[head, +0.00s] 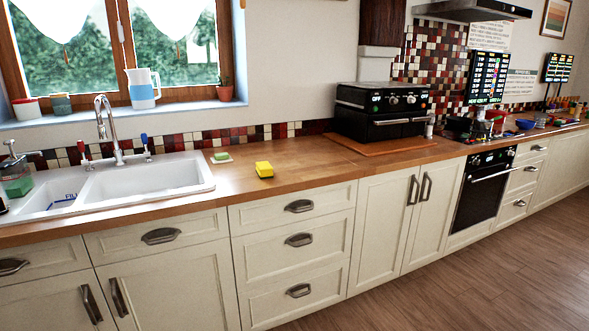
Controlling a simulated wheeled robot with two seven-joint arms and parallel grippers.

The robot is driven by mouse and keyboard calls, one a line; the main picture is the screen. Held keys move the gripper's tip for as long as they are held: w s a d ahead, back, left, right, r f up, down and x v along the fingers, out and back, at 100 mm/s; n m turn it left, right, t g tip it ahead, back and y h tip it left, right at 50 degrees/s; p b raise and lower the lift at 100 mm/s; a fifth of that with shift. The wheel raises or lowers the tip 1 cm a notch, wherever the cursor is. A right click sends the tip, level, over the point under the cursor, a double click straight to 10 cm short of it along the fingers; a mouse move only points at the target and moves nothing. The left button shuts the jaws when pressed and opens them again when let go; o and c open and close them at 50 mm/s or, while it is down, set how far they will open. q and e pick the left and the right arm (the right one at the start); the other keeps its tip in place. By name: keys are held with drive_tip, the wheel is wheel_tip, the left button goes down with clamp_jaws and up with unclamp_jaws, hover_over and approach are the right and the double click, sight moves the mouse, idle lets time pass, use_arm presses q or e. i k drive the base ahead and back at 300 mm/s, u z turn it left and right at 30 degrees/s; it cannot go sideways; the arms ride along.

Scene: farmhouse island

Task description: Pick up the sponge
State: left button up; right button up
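A yellow sponge (264,169) lies on the wooden counter (310,165), to the right of the white sink (150,180). A green block, perhaps soap or a second sponge (221,156), sits on a small pale dish behind it and to the left, near the tiled wall. The two are apart. Neither of my grippers shows in the head view.
A black toaster oven (382,112) stands on a wooden board to the right. A chrome faucet (106,128) rises behind the sink. Cream drawers (298,240) front the counter. The counter around the yellow sponge is clear, and open wooden floor (480,285) lies at the lower right.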

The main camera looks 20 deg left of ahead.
sight(264, 169)
drive_tip(key=z, duration=0.35)
drive_tip(key=i, duration=1.6)
drive_tip(key=u, duration=1.1)
drive_tip(key=i, duration=0.85)
drive_tip(key=u, duration=0.95)
